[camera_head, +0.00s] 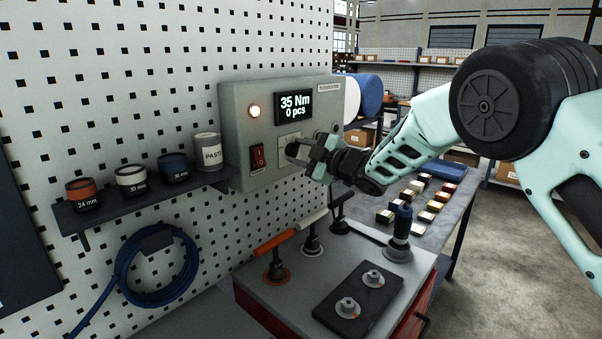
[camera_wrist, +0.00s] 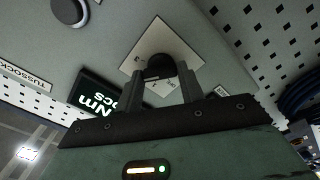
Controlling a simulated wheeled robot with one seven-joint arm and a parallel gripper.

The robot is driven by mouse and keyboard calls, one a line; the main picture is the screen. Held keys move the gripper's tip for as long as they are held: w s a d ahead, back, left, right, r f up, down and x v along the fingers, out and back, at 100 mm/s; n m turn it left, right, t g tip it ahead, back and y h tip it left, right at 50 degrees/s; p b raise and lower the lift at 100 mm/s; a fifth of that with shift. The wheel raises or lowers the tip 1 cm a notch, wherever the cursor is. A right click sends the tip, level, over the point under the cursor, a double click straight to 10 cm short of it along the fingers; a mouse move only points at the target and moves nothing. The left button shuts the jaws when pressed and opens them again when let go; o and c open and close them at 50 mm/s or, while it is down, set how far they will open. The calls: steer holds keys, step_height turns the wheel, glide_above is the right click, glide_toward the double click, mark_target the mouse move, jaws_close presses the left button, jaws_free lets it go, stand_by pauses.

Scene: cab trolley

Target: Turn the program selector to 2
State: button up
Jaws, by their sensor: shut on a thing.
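The program selector (camera_wrist: 160,66) is a dark round knob on a pale square plate (camera_wrist: 182,48), on the front of a grey-green control box (camera_head: 235,106). My gripper (camera_wrist: 163,80) is shut on the selector, with one finger on each side of it. In the head view my gripper (camera_head: 308,156) reaches the box from the right and covers most of the knob. The plate's markings are mostly hidden, so I cannot tell which number the selector points to. The display (camera_head: 294,107) reads "35 Nm" and "0 pcs".
A red rocker switch (camera_head: 258,157) and a lit round lamp (camera_head: 254,112) are on the box, left of my gripper. A shelf (camera_head: 110,210) with several containers is further left. Below stands a trolley top (camera_head: 290,293) with tools and a black pad (camera_head: 335,317).

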steer(key=n+b, duration=0.1)
steer(key=b, duration=0.2)
steer(key=shift+f+n, duration=0.3)
steer(key=shift+n, duration=0.1)
steer(key=shift+r+n+b, duration=0.15)
steer(key=shift+n+b, duration=0.25)
steer(key=shift+b, duration=0.15)
steer(key=o, duration=1)
steer(key=shift+r, duration=0.1)
steer(key=shift+s+d, duration=0.1)
steer(key=shift+s, duration=0.05)
steer(key=b+v, duration=0.5)
steer(key=v, duration=1.2)
steer(key=shift+s, duration=0.1)
